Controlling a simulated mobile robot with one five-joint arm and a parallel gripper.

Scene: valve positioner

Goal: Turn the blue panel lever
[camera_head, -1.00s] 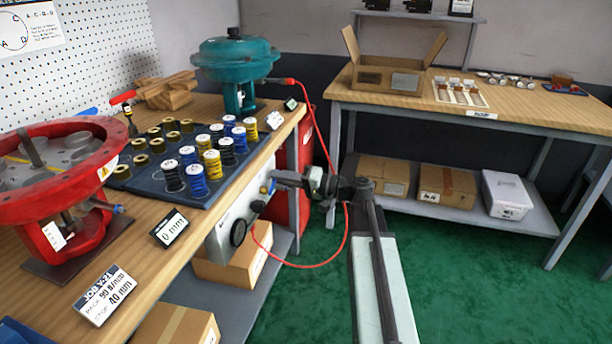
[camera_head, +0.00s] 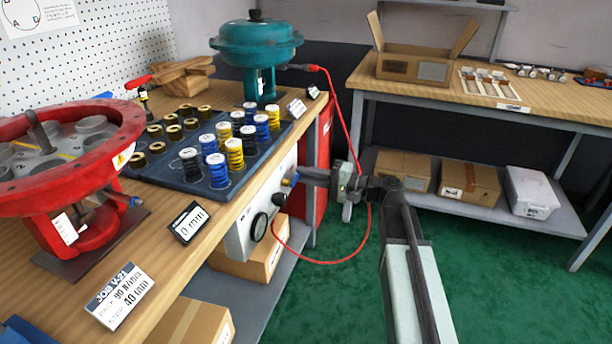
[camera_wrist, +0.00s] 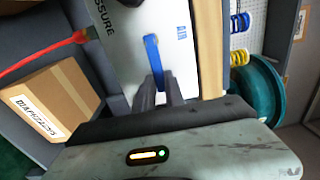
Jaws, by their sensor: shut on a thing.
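The blue lever (camera_wrist: 152,55) stands out from a white panel (camera_wrist: 127,55) in the wrist view. It lies lengthwise in that picture, and its near end is between the tips of my gripper (camera_wrist: 158,92). My gripper is shut on it. In the head view my gripper (camera_head: 301,175) reaches from the right to the panel (camera_head: 243,231) under the bench's front edge. Only a small bit of blue (camera_head: 292,181) shows there, as the fingers cover most of the lever.
A red hose (camera_head: 333,100) loops behind my arm. The bench (camera_head: 165,262) carries a red housing (camera_head: 125,135), a spring tray and a teal actuator (camera_head: 257,45). Green floor is open to the right.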

